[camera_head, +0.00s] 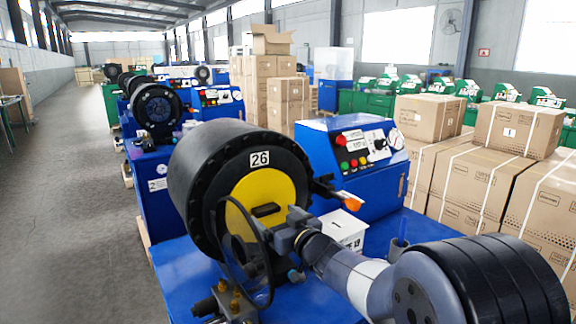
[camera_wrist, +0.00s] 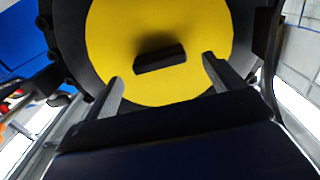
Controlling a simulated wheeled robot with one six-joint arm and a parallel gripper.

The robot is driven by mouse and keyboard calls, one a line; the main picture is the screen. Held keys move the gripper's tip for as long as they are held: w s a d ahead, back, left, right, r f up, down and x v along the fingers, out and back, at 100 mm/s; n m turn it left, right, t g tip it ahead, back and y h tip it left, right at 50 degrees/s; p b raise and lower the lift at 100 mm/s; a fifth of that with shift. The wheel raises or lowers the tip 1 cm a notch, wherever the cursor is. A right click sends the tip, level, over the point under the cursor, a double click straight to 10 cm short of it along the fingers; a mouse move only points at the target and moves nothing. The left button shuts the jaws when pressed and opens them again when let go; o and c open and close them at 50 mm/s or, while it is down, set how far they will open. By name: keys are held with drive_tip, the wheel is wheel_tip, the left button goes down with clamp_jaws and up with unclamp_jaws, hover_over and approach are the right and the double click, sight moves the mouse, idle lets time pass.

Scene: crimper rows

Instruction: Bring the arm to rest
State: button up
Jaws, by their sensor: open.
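My arm (camera_head: 350,270) reaches in from the lower right of the head view. My gripper (camera_wrist: 162,72) is open in the wrist view, its two grey fingers apart with nothing between them. It faces the yellow disc (camera_wrist: 110,40) of a crimper. A short black handle (camera_wrist: 160,58) sticks out of the disc, just beyond the fingertips and apart from them as far as I can tell. In the head view the black round crimper head (camera_head: 212,180), labelled 26, carries the yellow disc (camera_head: 287,190) and handle (camera_head: 266,210). My fingertips are hard to make out there.
A blue control box (camera_head: 345,160) with buttons and a gauge stands right of the crimper head, on the blue machine base (camera_head: 185,270). Stacked cartons (camera_head: 470,190) fill the right. More blue crimpers (camera_head: 155,110) line up behind. Open floor (camera_head: 65,190) lies at left.

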drive_tip(key=x, duration=0.2)
drive_tip(key=shift+w+a, duration=0.15)
drive_tip(key=shift+w, duration=0.05)
drive_tip(key=shift+s+d, duration=0.2)
drive_tip(key=shift+s, duration=0.1)
